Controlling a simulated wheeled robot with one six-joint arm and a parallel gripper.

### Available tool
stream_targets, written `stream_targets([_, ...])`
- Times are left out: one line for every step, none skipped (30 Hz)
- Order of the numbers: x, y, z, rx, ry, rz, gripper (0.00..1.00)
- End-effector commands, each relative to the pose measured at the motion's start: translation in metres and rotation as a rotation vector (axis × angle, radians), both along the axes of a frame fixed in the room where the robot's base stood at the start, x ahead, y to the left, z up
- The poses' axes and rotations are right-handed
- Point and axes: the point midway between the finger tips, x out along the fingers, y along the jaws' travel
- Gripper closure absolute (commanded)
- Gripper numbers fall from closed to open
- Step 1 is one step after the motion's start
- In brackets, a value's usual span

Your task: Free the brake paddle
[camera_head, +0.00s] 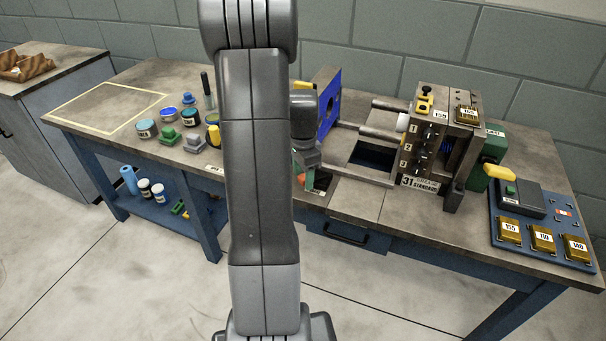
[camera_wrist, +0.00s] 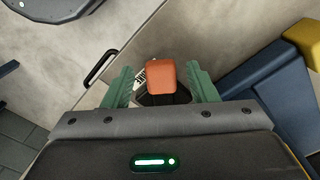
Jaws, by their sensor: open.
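An orange rounded pad, which looks like the brake paddle (camera_wrist: 162,74), sits on a dark mount in the wrist view. A small part of it shows in the head view (camera_head: 300,179) at the bench's front edge, mostly hidden by my arm and gripper. My gripper (camera_wrist: 159,68) is open. Its green fingers stand on either side of the orange pad, with a visible gap on each side. In the head view my gripper (camera_head: 308,178) points down beside the machine's left end. A white label lies partly hidden beside the pad.
The machine (camera_head: 428,145) with numbered knobs stands right of my gripper. A drawer handle (camera_head: 347,234) sticks out at the bench front. Several jars and knobs stand to the left, near a taped empty area (camera_head: 105,106). A blue panel (camera_head: 545,222) lies far right.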

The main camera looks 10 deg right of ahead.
Motion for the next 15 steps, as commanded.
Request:
stream_targets([0.0,0.0,-0.0007,0.0,0.0,0.0,0.47])
stream_targets([0.0001,0.0,-0.0007,0.0,0.0,0.0,0.47])
stream_targets([0.0001,0.0,-0.0007,0.0,-0.001,0.0,0.47])
stream_targets([0.0002,0.0001,-0.0006,0.0,-0.001,0.0,0.47])
stream_targets([0.0002,0.0001,-0.0005,0.0,-0.001,0.0,0.47])
stream_targets([0.0001,0.0,-0.0005,0.0,-0.001,0.0,0.47])
stream_targets([0.0002,0.0001,-0.0004,0.0,-0.001,0.0,0.47])
stream_targets([0.0002,0.0001,-0.0004,0.0,-0.001,0.0,0.53])
stream_targets([0.0002,0.0001,-0.0004,0.0,-0.001,0.0,0.61])
stream_targets([0.0002,0.0001,-0.0003,0.0,-0.001,0.0,0.67])
stream_targets([0.0002,0.0001,-0.0003,0.0,-0.001,0.0,0.73])
stream_targets([0.0002,0.0,-0.0003,0.0,-0.001,0.0,0.81])
stream_targets([0.0002,0.0,-0.0003,0.0,-0.001,0.0,0.87])
stream_targets([0.0002,0.0,-0.0003,0.0,-0.001,0.0,0.92])
stream_targets([0.0002,0.0,-0.0002,0.0,-0.001,0.0,0.92])
